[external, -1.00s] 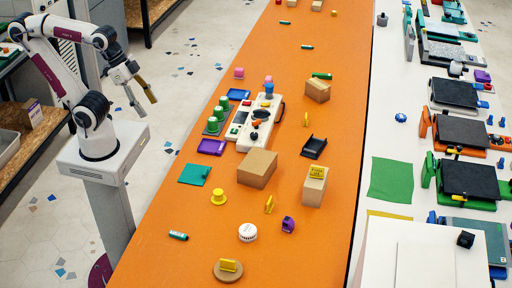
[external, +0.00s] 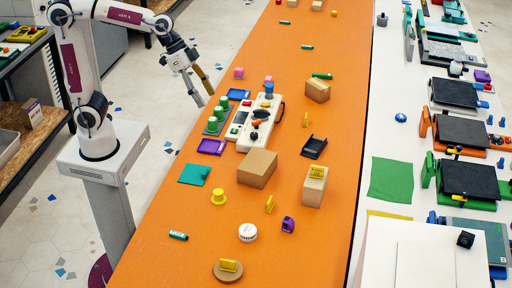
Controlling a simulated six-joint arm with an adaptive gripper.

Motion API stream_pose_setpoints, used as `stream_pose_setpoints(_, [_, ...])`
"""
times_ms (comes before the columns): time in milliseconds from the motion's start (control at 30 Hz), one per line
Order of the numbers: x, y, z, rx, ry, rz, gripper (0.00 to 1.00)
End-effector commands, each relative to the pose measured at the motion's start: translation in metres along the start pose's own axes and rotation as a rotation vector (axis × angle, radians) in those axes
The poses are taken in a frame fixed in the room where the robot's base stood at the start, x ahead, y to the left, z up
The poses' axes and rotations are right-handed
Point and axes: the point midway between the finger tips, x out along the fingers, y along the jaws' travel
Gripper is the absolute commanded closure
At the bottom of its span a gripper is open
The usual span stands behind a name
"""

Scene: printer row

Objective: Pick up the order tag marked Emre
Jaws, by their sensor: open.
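Several small yellow pieces that look like tags are on the orange table. One yellow tag (external: 318,172) is on top of an upright cardboard box (external: 313,190). Another yellow tag (external: 269,204) stands on the table to the left of that box. A third yellow tag (external: 228,266) is on a round brown disc (external: 222,276) at the front. A thin yellow piece (external: 305,119) stands farther back. No names are readable, so I cannot tell which is marked Emre. My gripper (external: 203,93) is open and empty, raised by the table's left edge, away from all the tags.
A wider cardboard box (external: 257,169) stands mid-table, with a white control panel (external: 256,122) behind it. A black tray (external: 314,147), a yellow hat-shaped piece (external: 218,197), a white round piece (external: 247,232) and a purple piece (external: 288,224) are near the tags. The front right of the table is clear.

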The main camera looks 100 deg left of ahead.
Motion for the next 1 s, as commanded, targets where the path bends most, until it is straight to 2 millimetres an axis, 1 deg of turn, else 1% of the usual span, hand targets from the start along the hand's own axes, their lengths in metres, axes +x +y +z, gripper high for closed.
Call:
stream_pose_setpoints(33, [0.007, -0.008, -0.009, -0.005, 0.002, 0.003, 0.47])
stream_pose_setpoints(200, [0.027, -0.032, -0.036, -0.006, 0.022, 0.009, 0.47])
stream_pose_setpoints(367, [0.048, -0.058, -0.058, -0.009, 0.041, 0.012, 0.47])
stream_pose_setpoints(500, [0.067, -0.083, -0.076, -0.012, 0.061, 0.011, 0.47])
stream_pose_setpoints(700, [0.095, -0.123, -0.096, -0.017, 0.088, 0.005, 0.47])
stream_pose_setpoints(867, [0.119, -0.158, -0.108, -0.021, 0.109, -0.003, 0.47])
stream_pose_setpoints(1000, [0.140, -0.190, -0.115, -0.026, 0.129, -0.014, 0.47])
